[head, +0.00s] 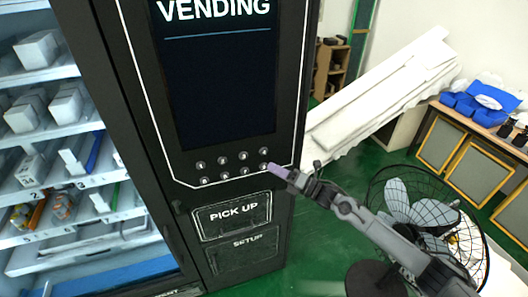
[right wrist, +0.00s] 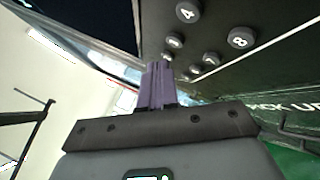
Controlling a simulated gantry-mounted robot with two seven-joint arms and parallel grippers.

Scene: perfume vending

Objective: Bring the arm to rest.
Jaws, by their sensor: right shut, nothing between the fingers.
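The black vending machine (head: 290,110) stands at the left and centre of the head view. Its front has a dark screen, two rows of round buttons (head: 222,168) and a PICK UP flap (head: 232,216). My right gripper (head: 277,170) is shut and empty, its purple fingers at the right end of the button rows. In the right wrist view the fingers (right wrist: 158,78) point toward the numbered buttons (right wrist: 205,58). The fingertips are very close to one button; whether they touch it I cannot tell. My left gripper is not in view.
Shelves (head: 58,180) with several goods show behind the machine's glass at left. A black caged fan (head: 405,205) stands behind my right arm. Long white slabs (head: 385,85) lean at the back. A table (head: 480,125) with blue items is at right. Green floor is open beside the machine.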

